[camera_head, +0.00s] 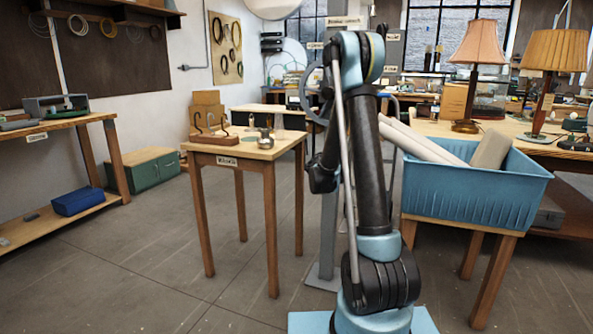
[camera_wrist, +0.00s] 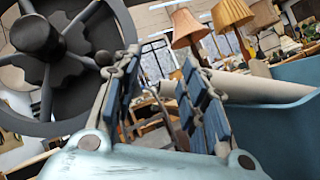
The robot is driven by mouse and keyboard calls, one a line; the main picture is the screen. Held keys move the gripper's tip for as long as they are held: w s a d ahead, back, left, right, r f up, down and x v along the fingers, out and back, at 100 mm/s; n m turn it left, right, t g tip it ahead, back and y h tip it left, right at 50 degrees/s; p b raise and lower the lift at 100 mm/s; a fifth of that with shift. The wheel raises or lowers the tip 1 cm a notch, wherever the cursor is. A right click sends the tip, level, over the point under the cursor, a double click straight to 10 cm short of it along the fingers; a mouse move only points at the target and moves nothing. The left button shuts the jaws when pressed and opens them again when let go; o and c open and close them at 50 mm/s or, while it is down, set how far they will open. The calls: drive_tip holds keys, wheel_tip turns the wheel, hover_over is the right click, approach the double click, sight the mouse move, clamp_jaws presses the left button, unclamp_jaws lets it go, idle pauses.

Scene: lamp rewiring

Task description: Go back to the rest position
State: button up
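My gripper (camera_wrist: 160,62) shows in the wrist view with its two blue-padded fingers apart and nothing between them. In the head view my arm stands upright in the middle, and the gripper's fingers cannot be made out there. A dark spoked wheel (camera_wrist: 40,35) is close to the left finger in the wrist view; whether they touch cannot be told. Part of a grey wheel rim (camera_head: 305,95) shows beside my arm in the head view.
A blue bin (camera_head: 475,195) with pale rolls (camera_head: 415,140) stands close on the right; its wall also shows in the wrist view (camera_wrist: 290,130). A small wooden table (camera_head: 225,150) with hooks stands left. Lamps (camera_head: 478,45) stand on the right bench. Floor at front left is clear.

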drive_tip(key=s+d+f+m+g+y, duration=0.1)
drive_tip(key=s+d+m+g+y, duration=0.1)
drive_tip(key=s+d+m+g, duration=0.65)
drive_tip(key=s+d+f+m+g+y, duration=0.2)
drive_tip(key=s+f+m+y, duration=0.3)
drive_tip(key=s, duration=0.8)
drive_tip(key=s+a+f+m+g+y, duration=0.1)
drive_tip(key=s+a+f+y, duration=0.2)
drive_tip(key=s+a+f, duration=0.2)
drive_tip(key=s+a+f+m+g+y, duration=0.1)
drive_tip(key=s+a+f+y, duration=0.3)
drive_tip(key=s, duration=0.8)
drive_tip(key=s+a+f+m+g+y, duration=0.1)
drive_tip(key=s+a+f+m+y, duration=0.2)
drive_tip(key=s+a+f, duration=0.5)
drive_tip(key=shift+s+a+f+y, duration=0.2)
drive_tip(key=shift+s+f+y, duration=0.2)
drive_tip(key=shift+s+y, duration=0.15)
drive_tip(key=shift+g, duration=0.25)
drive_tip(key=shift+c, duration=0.7)
